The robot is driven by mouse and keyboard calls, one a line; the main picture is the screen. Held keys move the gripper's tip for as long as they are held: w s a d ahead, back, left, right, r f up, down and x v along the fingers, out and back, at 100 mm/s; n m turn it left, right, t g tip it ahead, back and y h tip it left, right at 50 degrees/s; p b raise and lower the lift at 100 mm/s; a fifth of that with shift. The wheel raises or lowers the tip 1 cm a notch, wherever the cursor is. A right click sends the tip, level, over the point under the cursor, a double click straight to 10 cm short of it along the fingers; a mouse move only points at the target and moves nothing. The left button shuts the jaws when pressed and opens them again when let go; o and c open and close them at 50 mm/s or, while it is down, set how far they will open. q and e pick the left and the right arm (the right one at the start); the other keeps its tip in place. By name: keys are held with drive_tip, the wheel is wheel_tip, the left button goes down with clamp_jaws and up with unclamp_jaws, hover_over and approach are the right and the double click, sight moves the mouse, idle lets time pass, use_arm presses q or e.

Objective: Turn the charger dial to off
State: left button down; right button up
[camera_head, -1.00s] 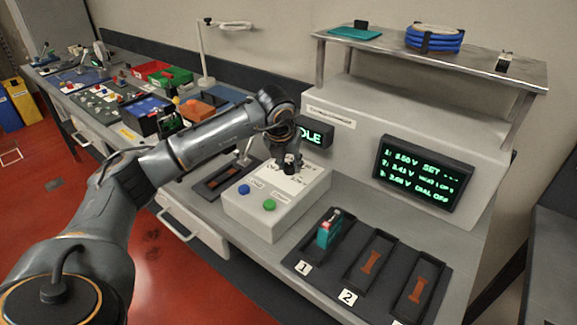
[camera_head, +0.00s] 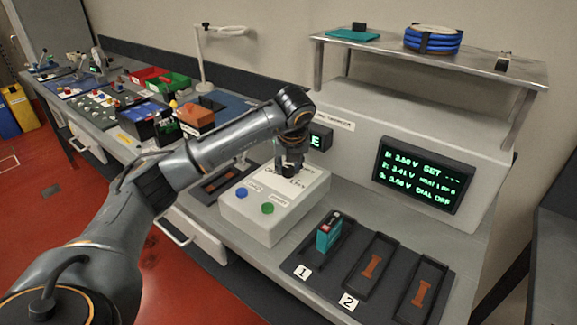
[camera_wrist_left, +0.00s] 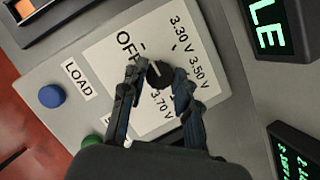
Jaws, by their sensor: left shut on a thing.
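The charger box (camera_head: 262,226) stands on the bench with a blue LOAD button (camera_head: 242,192) and a green button (camera_head: 267,208) on its front. The charger dial (camera_wrist_left: 160,73) is a dark round knob with a light pointer line, on a white label plate with OFF, 3.30 V, 3.50 V and 3.70 V. In the left wrist view its pointer tilts up and left, toward the OFF side. My left gripper (camera_wrist_left: 158,78) is shut on the dial, one finger on each side. In the head view the left gripper (camera_head: 290,165) hides most of the dial. My right gripper is not in view.
A screen (camera_head: 420,175) behind the bench shows three voltages and a line that seems to read DIAL OFF. A teal battery (camera_head: 328,232) stands in slot 1 of the black tray; slots 2 and 3 hold none. A metal shelf (camera_head: 440,65) overhangs the back.

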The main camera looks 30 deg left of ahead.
use_arm(q)
drive_tip(key=c, duration=1)
unclamp_jaws()
drive_tip(key=shift+s+d+r, duration=0.1)
drive_tip(key=shift+d+r, duration=0.05)
drive_tip(key=shift+r, duration=0.35)
drive_tip(key=v, duration=1.1)
drive_tip(key=shift+s+f, duration=0.1)
drive_tip(key=shift+f, duration=0.1)
